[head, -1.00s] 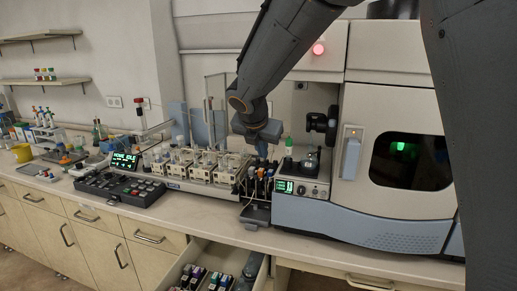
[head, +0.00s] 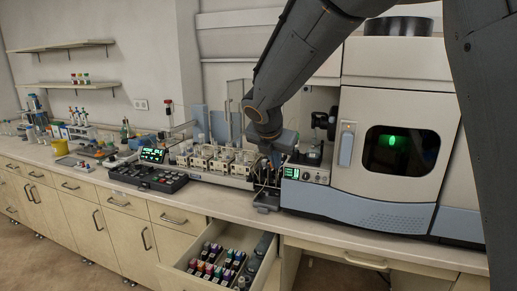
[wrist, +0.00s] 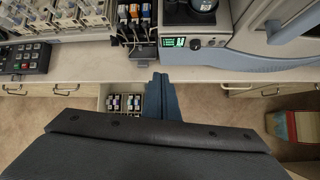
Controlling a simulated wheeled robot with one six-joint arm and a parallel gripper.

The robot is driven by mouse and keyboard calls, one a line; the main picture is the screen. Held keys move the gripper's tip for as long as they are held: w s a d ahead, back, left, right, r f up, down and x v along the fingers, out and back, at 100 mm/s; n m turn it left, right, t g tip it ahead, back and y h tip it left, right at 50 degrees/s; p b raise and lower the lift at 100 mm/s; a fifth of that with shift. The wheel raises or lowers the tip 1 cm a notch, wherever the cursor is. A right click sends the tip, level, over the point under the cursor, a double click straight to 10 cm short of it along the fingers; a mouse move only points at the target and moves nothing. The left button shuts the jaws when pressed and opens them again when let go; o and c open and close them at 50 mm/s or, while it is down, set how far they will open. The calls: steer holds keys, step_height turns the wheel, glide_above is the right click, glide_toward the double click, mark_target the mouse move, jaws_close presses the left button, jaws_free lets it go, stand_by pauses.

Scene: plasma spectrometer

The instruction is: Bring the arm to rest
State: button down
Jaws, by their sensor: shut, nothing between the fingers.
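My arm reaches down from the top of the head view, and its end with my gripper (head: 276,160) is in front of the spectrometer bench unit. In the wrist view my gripper (wrist: 160,78) shows as blue fingers close together, shut and empty. The fingers point toward the bench's front edge, above the open drawer (wrist: 107,90). In the head view the fingertips are partly lost against the dark rack behind them.
The spectrometer (head: 385,195), with a green-lit window, stands on the right. A sampler with several white racks (head: 215,160) and a keypad (head: 148,178) are to the left. The open drawer (head: 180,268) holds several coloured-cap bottles. A red bin (wrist: 283,128) stands on the floor.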

steer(key=s+d+f+m+g+b, duration=0.1)
steer(key=s+d+f+m, duration=0.3)
steer(key=s+m, duration=0.5)
steer(key=s+d+f+m+g+y+b, duration=0.1)
steer(key=s+d+f+m+g, duration=0.2)
steer(key=s+f+m, duration=0.6)
steer(key=s+d+f+m+g+y+b, duration=0.1)
steer(key=s+d+f+m+b, duration=0.1)
steer(key=s+d+f+m, duration=0.4)
steer(key=s+d+m, duration=0.1)
steer(key=s+m, duration=0.2)
steer(key=m, duration=0.3)
steer(key=shift+s+d+f+g, duration=0.15)
steer(key=shift+s+f+g, duration=0.2)
steer(key=shift+f+g, duration=0.05)
